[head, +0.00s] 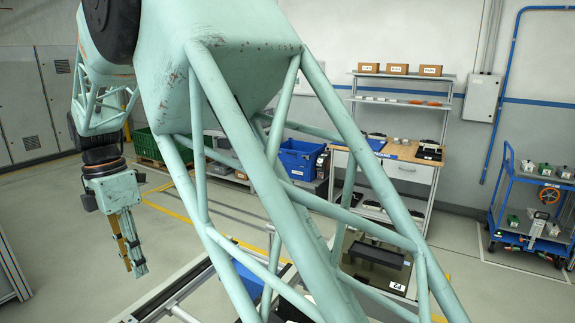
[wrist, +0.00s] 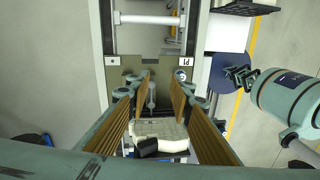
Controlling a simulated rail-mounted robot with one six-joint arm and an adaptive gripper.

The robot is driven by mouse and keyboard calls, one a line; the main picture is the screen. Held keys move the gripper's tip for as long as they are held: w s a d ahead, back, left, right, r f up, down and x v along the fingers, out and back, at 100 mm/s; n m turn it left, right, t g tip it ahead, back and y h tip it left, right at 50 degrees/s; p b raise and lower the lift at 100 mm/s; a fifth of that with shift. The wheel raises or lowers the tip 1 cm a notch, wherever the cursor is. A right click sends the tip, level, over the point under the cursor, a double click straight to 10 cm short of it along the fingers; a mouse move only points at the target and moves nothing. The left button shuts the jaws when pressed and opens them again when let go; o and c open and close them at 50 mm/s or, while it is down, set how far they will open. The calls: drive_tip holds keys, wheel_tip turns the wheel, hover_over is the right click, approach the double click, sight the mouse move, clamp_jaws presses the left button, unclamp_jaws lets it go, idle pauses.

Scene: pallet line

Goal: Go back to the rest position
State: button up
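My gripper (head: 134,270) hangs at the left in the head view, fingers pointing down, clear of the floor and the objects there. In the wrist view its two ribbed brown fingers (wrist: 161,78) stand apart, with nothing visibly held between them. Below them lies a cream-coloured block-like part (wrist: 160,128) with a black piece beside it. It appears to be lower down, on the line, and apart from the fingers. My arm's green lattice covers much of the middle of the head view.
A workbench (head: 409,170) with shelves stands at the back. Blue (head: 299,157) and green (head: 150,146) bins stand behind my arm. A blue trolley (head: 527,236) is at the right. Floor near the gripper is open.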

drive_tip(key=w+d+r+m+y, duration=0.2)
drive_tip(key=w+d+r+m, duration=0.45)
drive_tip(key=d+r, duration=0.6)
drive_tip(key=d+r+m+t+y+p, duration=0.1)
drive_tip(key=d+r+m, duration=0.5)
drive_tip(key=d+r, duration=0.6)
drive_tip(key=d+r+m+t+y, duration=0.15)
drive_tip(key=d+r+m, duration=0.45)
drive_tip(key=d+r, duration=0.65)
drive_tip(key=s+d+f+m+t+h+b, duration=0.1)
drive_tip(key=s+d+f+m+b, duration=0.15)
drive_tip(key=s+d+f, duration=0.4)
drive_tip(key=s+d+f+m+t+h+b, duration=0.1)
drive_tip(key=s+d+f+m, duration=0.25)
drive_tip(key=s+d, duration=0.45)
drive_tip(key=s+d+f+m+b, duration=0.2)
drive_tip(key=s+d+f, duration=0.2)
drive_tip(key=s+f, duration=0.6)
drive_tip(key=s+d+f+m+h+b, duration=0.1)
drive_tip(key=s+d+f+m+b, duration=0.1)
drive_tip(key=s+f, duration=0.8)
drive_tip(key=s+d+b, duration=0.1)
drive_tip(key=s, duration=0.2)
drive_tip(key=shift+d, duration=0.35)
